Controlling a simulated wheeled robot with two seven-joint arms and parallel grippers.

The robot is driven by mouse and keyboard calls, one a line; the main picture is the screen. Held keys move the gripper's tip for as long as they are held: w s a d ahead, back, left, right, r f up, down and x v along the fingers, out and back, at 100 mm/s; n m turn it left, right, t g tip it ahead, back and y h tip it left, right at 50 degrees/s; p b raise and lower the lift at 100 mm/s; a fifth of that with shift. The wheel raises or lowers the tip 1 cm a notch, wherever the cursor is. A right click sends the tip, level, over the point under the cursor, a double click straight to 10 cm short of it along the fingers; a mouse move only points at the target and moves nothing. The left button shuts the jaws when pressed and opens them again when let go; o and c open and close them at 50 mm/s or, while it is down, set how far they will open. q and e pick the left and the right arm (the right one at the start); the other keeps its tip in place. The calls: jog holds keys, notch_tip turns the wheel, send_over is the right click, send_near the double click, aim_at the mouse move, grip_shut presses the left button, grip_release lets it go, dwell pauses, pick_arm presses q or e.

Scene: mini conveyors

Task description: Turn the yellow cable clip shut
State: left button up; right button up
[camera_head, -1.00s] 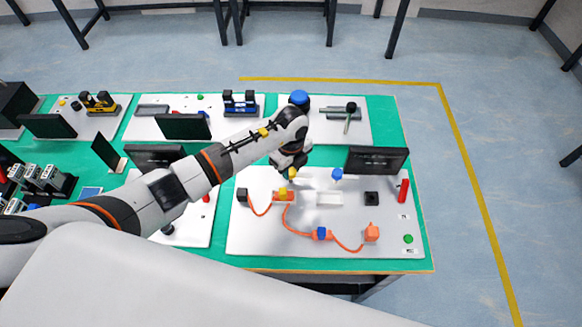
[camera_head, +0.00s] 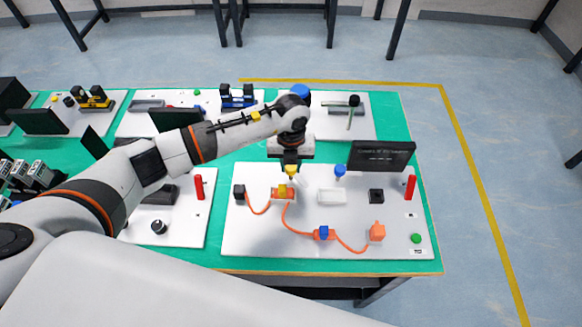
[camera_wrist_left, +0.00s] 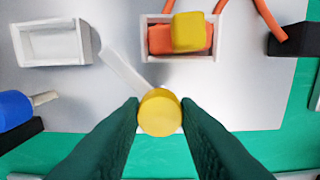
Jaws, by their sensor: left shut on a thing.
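The yellow cable clip (camera_head: 291,170) has a round yellow knob and a pale, thin arm. In the left wrist view its knob (camera_wrist_left: 160,112) sits between my left gripper's fingertips, and the arm points up and left, away from the white socket. My left gripper (camera_head: 291,173) is shut on the knob from above. An orange plug with a yellow block on top (camera_head: 283,191) sits in the white socket (camera_wrist_left: 146,52), just in front of the clip. My right gripper is not in view.
A blue clip (camera_head: 340,170) and an empty white holder (camera_head: 331,197) are to the right of the gripper. An orange cable (camera_head: 291,222) runs across the white board to an orange block (camera_head: 377,231). A black screen (camera_head: 382,156) stands behind.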

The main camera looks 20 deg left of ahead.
aim_at(291, 167)
pick_arm(q)
jog(key=m+b, duration=0.3)
jog(key=m, duration=0.1)
jog(key=shift+w+f+b, duration=0.1)
jog(key=shift+b, duration=0.2)
jog(key=shift+m+b, duration=1.2)
jog(key=shift+m, duration=0.4)
jog(key=shift+r, duration=0.25)
jog(key=o, duration=1)
jog(key=shift+c, duration=0.2)
notch_tip(291, 167, up, 12)
jog(key=b, duration=0.2)
jog(key=shift+b, duration=0.3)
jog(key=shift+f, duration=0.15)
